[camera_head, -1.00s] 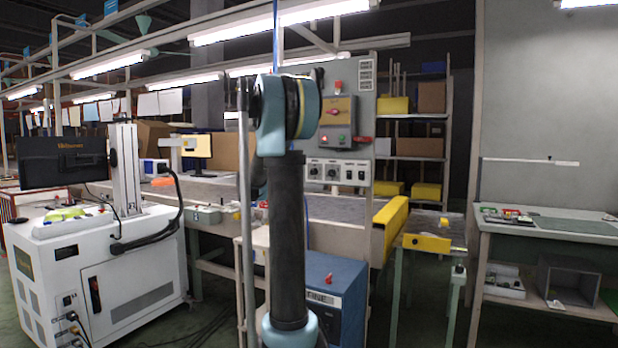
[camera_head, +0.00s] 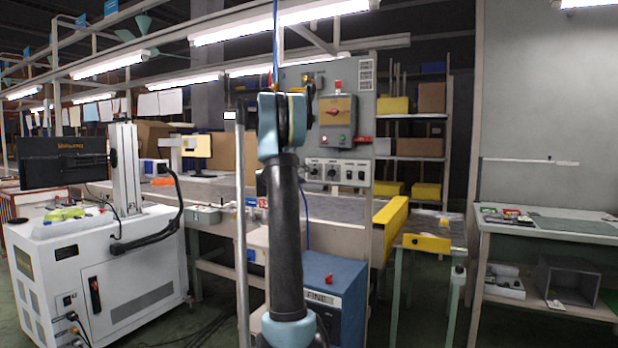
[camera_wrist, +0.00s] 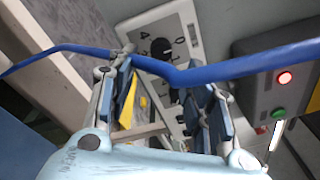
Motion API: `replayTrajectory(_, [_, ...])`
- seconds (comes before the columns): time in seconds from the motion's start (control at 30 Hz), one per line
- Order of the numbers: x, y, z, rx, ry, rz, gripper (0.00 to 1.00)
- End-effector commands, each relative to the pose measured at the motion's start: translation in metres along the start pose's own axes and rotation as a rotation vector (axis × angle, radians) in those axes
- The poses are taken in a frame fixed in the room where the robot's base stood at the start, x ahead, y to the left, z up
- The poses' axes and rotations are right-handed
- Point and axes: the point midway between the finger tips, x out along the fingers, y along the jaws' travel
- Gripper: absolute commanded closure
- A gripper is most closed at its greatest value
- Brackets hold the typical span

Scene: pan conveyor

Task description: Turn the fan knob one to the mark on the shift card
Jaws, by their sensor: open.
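A pale control box (camera_head: 338,172) with several dark knobs is mounted low on the grey panel (camera_head: 372,115). In the wrist view, a black knob (camera_wrist: 160,47) sits on its white dial plate (camera_wrist: 184,24) with marks around it. I cannot tell which knob is number one. My gripper (camera_wrist: 165,100) is open and empty, its two fingers apart below the knob in that view, not touching it.
A blue cable (camera_wrist: 185,74) crosses the wrist view in front of the fingers and dial plate. A switch box with a red rotary handle (camera_head: 335,112) is above the knobs. A blue cabinet (camera_head: 340,290) and a conveyor with a yellow end guard (camera_head: 390,218) stand below.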

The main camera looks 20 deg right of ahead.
Motion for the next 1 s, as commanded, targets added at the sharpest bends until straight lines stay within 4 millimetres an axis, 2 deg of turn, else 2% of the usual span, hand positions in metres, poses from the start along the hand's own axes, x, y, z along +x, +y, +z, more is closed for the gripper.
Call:
replayTrajectory(0.03, [0.011,-0.001,-0.001,0.000,0.002,-0.001,0.53])
replayTrajectory(0.2, [0.038,-0.001,-0.001,0.000,0.002,-0.001,0.53])
replayTrajectory(0.4, [0.060,0.000,0.000,0.000,0.001,0.000,0.53])
replayTrajectory(0.6, [0.068,0.000,0.000,0.001,0.000,0.000,0.53])
replayTrajectory(0.83, [0.069,0.000,0.000,0.001,0.000,0.000,0.53])
replayTrajectory(0.87, [0.068,0.000,0.000,0.001,0.000,0.000,0.58])
replayTrajectory(1.0, [0.068,0.000,0.000,0.001,0.000,0.000,0.90])
